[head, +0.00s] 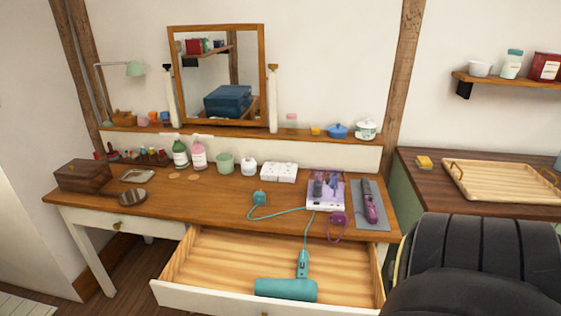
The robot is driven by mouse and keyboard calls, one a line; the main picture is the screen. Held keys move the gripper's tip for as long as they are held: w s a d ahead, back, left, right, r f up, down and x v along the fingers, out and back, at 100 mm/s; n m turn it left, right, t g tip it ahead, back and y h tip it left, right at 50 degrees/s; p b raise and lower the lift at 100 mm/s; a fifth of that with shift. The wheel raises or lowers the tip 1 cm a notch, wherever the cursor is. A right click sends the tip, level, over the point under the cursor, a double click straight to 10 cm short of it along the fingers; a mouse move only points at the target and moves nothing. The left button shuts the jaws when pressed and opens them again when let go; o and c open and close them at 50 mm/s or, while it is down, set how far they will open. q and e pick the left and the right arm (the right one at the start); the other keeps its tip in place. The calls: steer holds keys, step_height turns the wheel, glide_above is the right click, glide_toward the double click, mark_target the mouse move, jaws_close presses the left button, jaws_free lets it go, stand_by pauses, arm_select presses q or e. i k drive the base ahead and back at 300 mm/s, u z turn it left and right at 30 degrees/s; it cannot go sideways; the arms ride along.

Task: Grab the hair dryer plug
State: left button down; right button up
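The teal hair dryer (286,289) lies in the open drawer (215,262) of the wooden dressing table, its handle pointing up toward the tabletop. Its teal cord runs up over the drawer's back onto the table and curves left. The cord ends at a teal plug (259,198), which lies loose on the tabletop left of the white power strip (323,206). A purple plug (338,218) with a purple cord lies at the strip's front right corner. Neither of my grippers is in view.
A purple hair tool (369,205) lies on a grey mat at the table's right end. White boxes (279,172), jars and bottles stand behind the teal plug. Bare tabletop (195,208) lies left of the plug.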

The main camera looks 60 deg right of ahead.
mark_target(258, 198)
steer(key=z, duration=1.05)
steer(key=i, duration=0.15)
